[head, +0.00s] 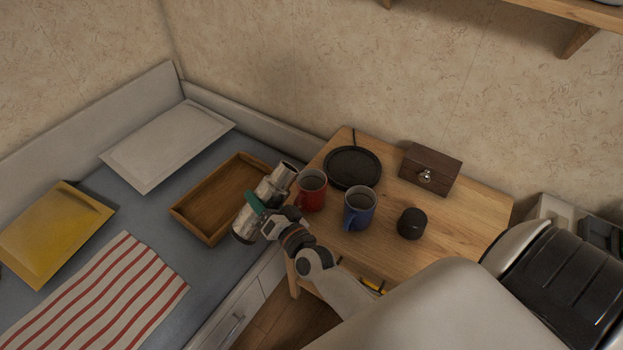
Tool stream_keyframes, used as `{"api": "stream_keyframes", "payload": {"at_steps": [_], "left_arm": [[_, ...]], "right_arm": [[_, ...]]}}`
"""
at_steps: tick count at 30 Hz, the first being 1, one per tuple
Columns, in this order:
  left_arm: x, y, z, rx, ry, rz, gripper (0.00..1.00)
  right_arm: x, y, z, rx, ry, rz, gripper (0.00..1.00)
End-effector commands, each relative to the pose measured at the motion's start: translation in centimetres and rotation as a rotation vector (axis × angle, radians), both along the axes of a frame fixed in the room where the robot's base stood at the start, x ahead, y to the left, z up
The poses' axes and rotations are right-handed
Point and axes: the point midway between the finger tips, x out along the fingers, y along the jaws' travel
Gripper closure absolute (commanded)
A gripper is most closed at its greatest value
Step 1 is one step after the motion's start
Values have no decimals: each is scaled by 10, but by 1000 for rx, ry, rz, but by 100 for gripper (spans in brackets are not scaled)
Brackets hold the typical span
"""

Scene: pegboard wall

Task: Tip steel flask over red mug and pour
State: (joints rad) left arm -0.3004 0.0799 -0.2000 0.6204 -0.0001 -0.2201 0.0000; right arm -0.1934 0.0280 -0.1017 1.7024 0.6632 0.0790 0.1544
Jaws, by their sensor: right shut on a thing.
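The steel flask (275,183) is held tilted at the left edge of the wooden table, its upper end pointing up and right, just left of the red mug. My right gripper (259,210) is shut on the flask's middle. The red mug (312,193) stands upright on the table's left side, with a greyish inside. I cannot tell whether the flask touches the mug, and no stream of liquid shows. My left gripper is not in view.
A blue mug (359,209) stands right of the red mug, with a black cylinder (411,223) beyond it. A round black pad (352,168) and a dark wooden box (430,169) are behind. A wooden tray (189,222) lies on the bed at left. The table's right side is clear.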

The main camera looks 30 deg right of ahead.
Motion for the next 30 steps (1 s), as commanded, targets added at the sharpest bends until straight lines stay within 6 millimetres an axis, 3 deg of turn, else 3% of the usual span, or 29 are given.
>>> {"api": "stream_keyframes", "payload": {"at_steps": [30], "left_arm": [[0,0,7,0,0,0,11]], "right_arm": [[1,2,8,211,5,-1,86]]}}
